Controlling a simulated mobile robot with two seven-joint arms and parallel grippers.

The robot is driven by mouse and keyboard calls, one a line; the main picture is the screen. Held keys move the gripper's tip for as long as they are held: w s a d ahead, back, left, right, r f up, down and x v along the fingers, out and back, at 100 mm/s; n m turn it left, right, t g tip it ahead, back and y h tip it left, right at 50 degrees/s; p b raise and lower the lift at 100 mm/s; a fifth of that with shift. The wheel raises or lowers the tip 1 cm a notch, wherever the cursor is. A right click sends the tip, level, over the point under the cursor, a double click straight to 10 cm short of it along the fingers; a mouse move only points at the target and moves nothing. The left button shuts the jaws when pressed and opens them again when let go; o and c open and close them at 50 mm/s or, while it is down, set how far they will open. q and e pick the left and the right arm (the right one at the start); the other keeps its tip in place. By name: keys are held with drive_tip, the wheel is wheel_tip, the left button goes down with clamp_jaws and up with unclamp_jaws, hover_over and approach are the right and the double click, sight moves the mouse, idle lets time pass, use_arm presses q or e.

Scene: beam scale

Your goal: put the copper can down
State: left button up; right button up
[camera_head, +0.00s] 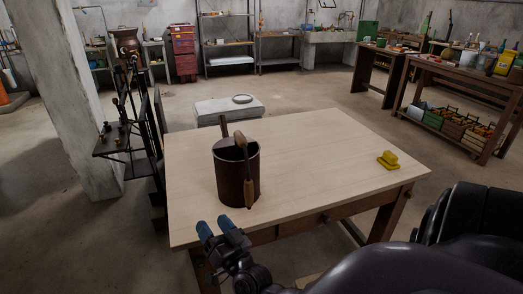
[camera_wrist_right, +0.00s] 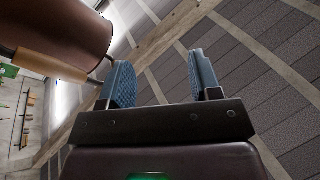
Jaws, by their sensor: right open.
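The copper can (camera_head: 232,180), a dark brown cylinder with a wooden grip (camera_head: 244,170) on its near side, stands upright on the left part of the wooden table (camera_head: 320,150). My right gripper (camera_head: 222,226) is open and empty, with blue fingertips, at the table's near left edge, in front of the can. In the right wrist view, the can (camera_wrist_right: 70,25) and its wooden grip (camera_wrist_right: 50,66) lie at the upper left. The grip's end is close to the left finger; nothing is between the fingers (camera_wrist_right: 160,80). My left gripper is not in view.
A yellow object (camera_head: 388,160) sits at the table's right end; the middle is clear. A dark beam scale (camera_head: 122,130) with a copper-coloured vessel (camera_head: 127,42) stands left of the table. A stone slab (camera_head: 228,108) with a round disc lies on the floor behind.

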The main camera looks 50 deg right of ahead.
drive_tip(key=s+a+f+n+g+y, duration=0.2)
drive_tip(key=s+f+n+g, duration=0.5)
drive_tip(key=s+f, duration=1.1)
drive_tip(key=g+y, duration=0.1)
drive_tip(key=g, duration=0.1)
drive_tip(key=shift+a+n+g, duration=0.3)
drive_tip(key=shift+a, duration=0.05)
drive_tip(key=shift+c, duration=1.2)
drive_tip(key=shift+s+d, duration=0.1)
drive_tip(key=shift+c, duration=0.3)
